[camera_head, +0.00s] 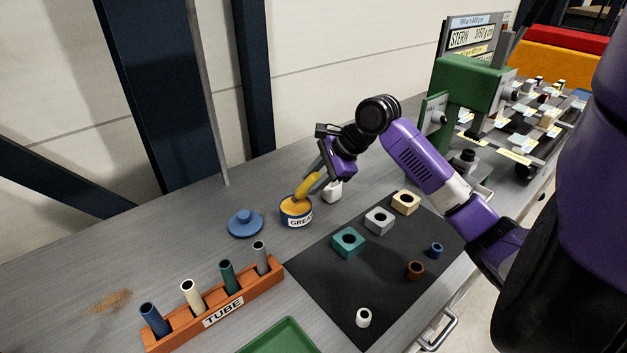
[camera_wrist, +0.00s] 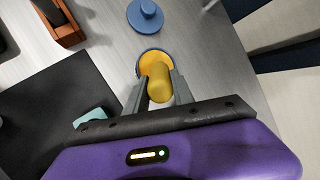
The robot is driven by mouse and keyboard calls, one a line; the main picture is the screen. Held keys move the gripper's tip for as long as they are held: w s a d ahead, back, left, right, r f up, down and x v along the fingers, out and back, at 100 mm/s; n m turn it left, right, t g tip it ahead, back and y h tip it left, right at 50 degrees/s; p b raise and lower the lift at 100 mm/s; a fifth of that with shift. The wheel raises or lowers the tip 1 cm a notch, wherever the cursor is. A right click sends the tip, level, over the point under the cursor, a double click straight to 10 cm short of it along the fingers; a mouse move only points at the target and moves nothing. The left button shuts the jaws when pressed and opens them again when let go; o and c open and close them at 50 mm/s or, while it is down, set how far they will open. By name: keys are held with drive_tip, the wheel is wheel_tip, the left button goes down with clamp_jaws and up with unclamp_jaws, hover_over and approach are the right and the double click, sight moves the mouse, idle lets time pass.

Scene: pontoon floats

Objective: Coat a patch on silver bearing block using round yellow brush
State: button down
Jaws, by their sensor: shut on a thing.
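My gripper (camera_head: 318,180) is shut on the round yellow brush (camera_head: 306,187), which tilts with its lower end in the open grease tub (camera_head: 297,218). In the wrist view the brush (camera_wrist: 159,84) sits between the two fingers, over the yellow grease in the tub (camera_wrist: 140,66). The brush tip is hidden in the tub. The silver bearing block (camera_head: 379,221), with a round hole on top, sits on the black mat between a teal block (camera_head: 348,242) and a tan block (camera_head: 405,202). Its top shows no coating that I can make out.
A blue lid (camera_head: 245,224) lies left of the tub. A white item (camera_head: 333,191) stands just behind the tub. An orange tube rack (camera_head: 216,312) and a green tray (camera_head: 281,338) are in front.

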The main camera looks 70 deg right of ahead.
drive_tip(key=shift+f, duration=0.75)
idle(0.6)
drive_tip(key=shift+f, duration=0.2)
idle(2.0)
wheel_tip(320, 180, up, 7)
drive_tip(key=p, duration=0.8)
drive_tip(key=shift+r+p, duration=0.2)
drive_tip(key=shift+p, duration=0.1)
idle(0.8)
